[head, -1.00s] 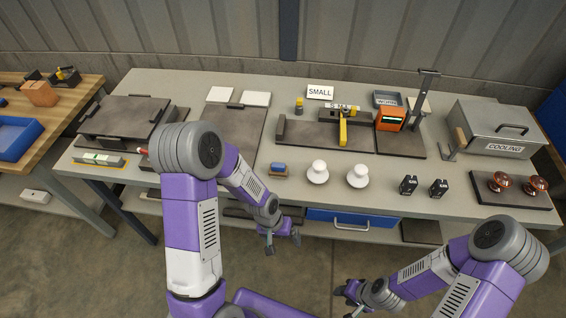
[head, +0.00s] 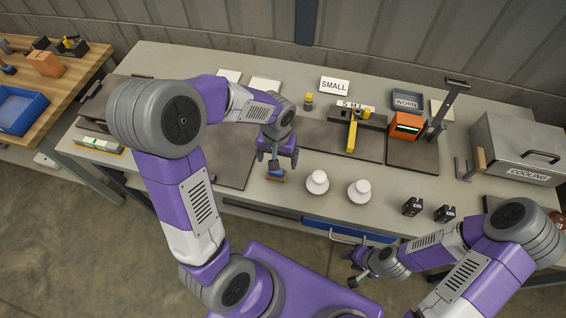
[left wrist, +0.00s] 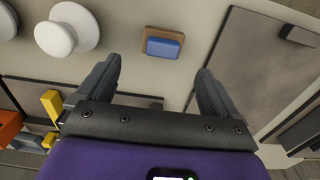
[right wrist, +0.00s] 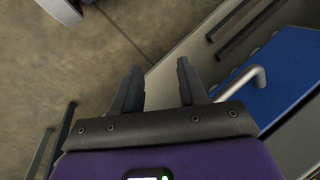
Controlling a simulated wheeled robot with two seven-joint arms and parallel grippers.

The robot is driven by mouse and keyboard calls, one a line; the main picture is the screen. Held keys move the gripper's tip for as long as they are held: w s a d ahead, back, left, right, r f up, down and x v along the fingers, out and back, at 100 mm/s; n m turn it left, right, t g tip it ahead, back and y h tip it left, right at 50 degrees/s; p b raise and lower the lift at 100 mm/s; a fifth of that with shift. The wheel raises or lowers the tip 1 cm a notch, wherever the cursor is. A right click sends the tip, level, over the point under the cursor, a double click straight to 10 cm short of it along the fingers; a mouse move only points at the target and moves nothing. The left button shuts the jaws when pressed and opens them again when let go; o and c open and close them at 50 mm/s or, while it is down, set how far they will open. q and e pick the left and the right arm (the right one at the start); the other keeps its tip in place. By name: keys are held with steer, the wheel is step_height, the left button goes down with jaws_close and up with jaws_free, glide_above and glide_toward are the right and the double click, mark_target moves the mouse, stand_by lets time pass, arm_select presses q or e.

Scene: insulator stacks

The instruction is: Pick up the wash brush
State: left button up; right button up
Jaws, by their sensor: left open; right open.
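A small block with a blue top on a brown base, which looks like the wash brush (head: 276,174), lies on the grey table left of two white insulators. My left gripper (head: 278,159) is open above and just behind it, partly covering it. In the left wrist view the brush (left wrist: 163,46) shows ahead of the open fingers (left wrist: 159,72), roughly centred between their lines, with nothing held. My right gripper (head: 349,268) is open and empty in front of the table; in the right wrist view its fingers (right wrist: 158,88) point over the floor and table front.
White insulators (head: 317,182) (head: 360,192) stand close right of the brush. Dark mats (head: 340,141), a yellow-handled tool (head: 351,137) and an orange device (head: 405,125) lie behind. A blue drawer (head: 345,232) is below the table edge. A cooling box (head: 518,148) stands right.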

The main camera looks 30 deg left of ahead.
mark_target(276, 172)
arm_select(q)
steer(key=f, duration=0.2)
steer(key=f+b, duration=0.1)
steer(key=f, duration=0.1)
steer(key=s+f, duration=0.1)
steer(key=f, duration=0.2)
steer(key=shift+w+r, duration=0.1)
steer(key=c, duration=1.2)
steer(key=shift+o, duration=0.2)
step_height(276, 172, up, 10)
steer(key=shift+p, duration=0.9)
